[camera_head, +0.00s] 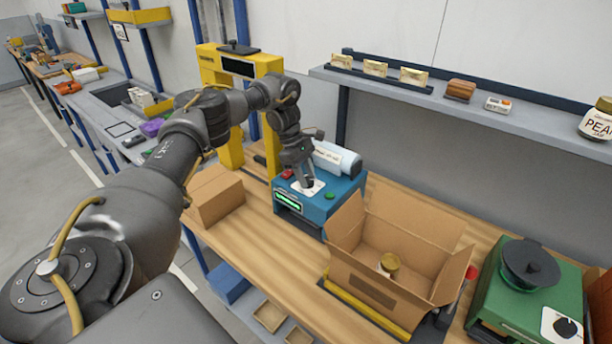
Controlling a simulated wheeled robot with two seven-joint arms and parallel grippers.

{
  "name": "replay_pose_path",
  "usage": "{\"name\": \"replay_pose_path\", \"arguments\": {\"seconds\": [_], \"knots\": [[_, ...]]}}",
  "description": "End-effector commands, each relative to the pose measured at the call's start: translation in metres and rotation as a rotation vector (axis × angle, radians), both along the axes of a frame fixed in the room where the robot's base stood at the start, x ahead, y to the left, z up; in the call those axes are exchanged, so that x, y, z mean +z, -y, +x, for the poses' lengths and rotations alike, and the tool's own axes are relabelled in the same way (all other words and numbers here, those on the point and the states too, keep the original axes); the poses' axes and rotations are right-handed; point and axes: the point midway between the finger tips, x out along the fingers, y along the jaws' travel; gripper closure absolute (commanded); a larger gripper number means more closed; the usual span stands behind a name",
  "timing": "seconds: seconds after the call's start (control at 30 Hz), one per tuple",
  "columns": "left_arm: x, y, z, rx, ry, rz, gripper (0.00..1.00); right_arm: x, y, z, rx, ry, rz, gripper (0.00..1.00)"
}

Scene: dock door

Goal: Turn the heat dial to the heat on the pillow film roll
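My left arm reaches in from the left. Its gripper (307,184) points down at the white dial plate (314,190) on top of a blue machine (318,210). The fingertips are at the plate and hide the heat dial, so I cannot tell its setting or whether the fingers grip it. The pillow film roll (338,160), pale blue-white with a printed label, lies at the back of the machine, just behind the gripper. The label is too small to read. A green lit display (288,202) is on the machine's front. My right gripper is out of view.
An open cardboard box (395,250) with a jar (388,263) inside stands right of the blue machine. A closed carton (214,195) is to its left, and a yellow frame (237,70) behind. A green scale-like machine (525,290) is at far right. A shelf (440,98) overhangs the bench.

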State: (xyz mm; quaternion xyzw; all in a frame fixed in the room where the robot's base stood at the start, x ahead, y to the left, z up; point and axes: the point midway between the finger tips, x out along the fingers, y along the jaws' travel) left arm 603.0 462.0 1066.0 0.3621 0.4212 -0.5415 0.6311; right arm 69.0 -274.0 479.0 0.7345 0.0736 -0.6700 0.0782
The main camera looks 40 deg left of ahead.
Motion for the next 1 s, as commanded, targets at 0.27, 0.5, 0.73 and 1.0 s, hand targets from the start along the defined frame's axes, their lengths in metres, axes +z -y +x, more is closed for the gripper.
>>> {"name": "replay_pose_path", "arguments": {"seconds": [0.27, 0.5, 0.73, 1.0], "knots": [[0.000, 0.000, 0.000, 0.000, -0.001, 0.000, 0.45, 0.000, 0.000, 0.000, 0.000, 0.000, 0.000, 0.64], [0.005, -0.002, 0.000, 0.000, 0.001, 0.000, 0.45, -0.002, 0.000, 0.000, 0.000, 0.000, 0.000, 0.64], [0.042, -0.017, -0.001, 0.000, 0.003, 0.002, 0.45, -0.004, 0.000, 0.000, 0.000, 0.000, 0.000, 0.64], [0.085, -0.033, -0.004, 0.002, 0.001, 0.001, 0.45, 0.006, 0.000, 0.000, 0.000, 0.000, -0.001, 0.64]]}}
